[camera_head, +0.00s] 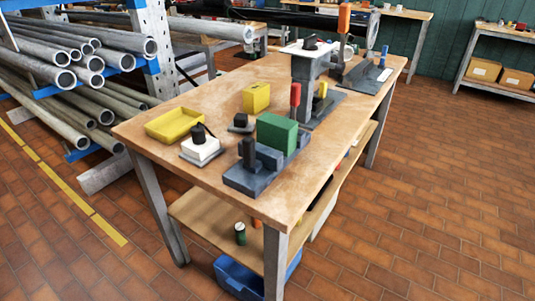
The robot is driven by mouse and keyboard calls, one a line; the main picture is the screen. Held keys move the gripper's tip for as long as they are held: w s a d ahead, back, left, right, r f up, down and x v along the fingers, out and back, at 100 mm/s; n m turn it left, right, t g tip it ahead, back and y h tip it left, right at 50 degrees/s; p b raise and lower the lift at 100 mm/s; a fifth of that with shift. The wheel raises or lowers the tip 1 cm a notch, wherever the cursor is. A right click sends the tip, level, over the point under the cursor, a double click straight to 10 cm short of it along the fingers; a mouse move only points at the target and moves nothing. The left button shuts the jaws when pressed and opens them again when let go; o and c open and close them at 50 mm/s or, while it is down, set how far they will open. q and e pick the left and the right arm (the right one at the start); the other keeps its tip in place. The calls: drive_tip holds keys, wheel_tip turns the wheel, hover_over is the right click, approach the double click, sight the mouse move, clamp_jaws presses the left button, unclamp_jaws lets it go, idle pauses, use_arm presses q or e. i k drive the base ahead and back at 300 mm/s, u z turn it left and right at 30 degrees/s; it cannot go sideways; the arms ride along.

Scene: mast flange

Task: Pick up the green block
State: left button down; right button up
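The green block (277,132) is on the wooden workbench (225,185), near its middle and towards the right edge. It appears to sit on or in a dark grey fixture (246,183), which has a dark upright post at its front. I cannot tell whether the fixture clamps it. The block's top and two sides show, and its underside is hidden. Neither of my grippers is in view.
A yellow tray (173,124), a white block with a black knob (200,147) and a yellow box (256,97) stand left of the block. A red-handled tool (295,94) and a grey column (305,75) stand behind. Pipe racks (75,60) flank the bench's left.

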sight(279, 133)
drive_tip(key=z, duration=2.05)
drive_tip(key=k, duration=1.4)
drive_tip(key=u, duration=1.8)
drive_tip(key=i, duration=0.5)
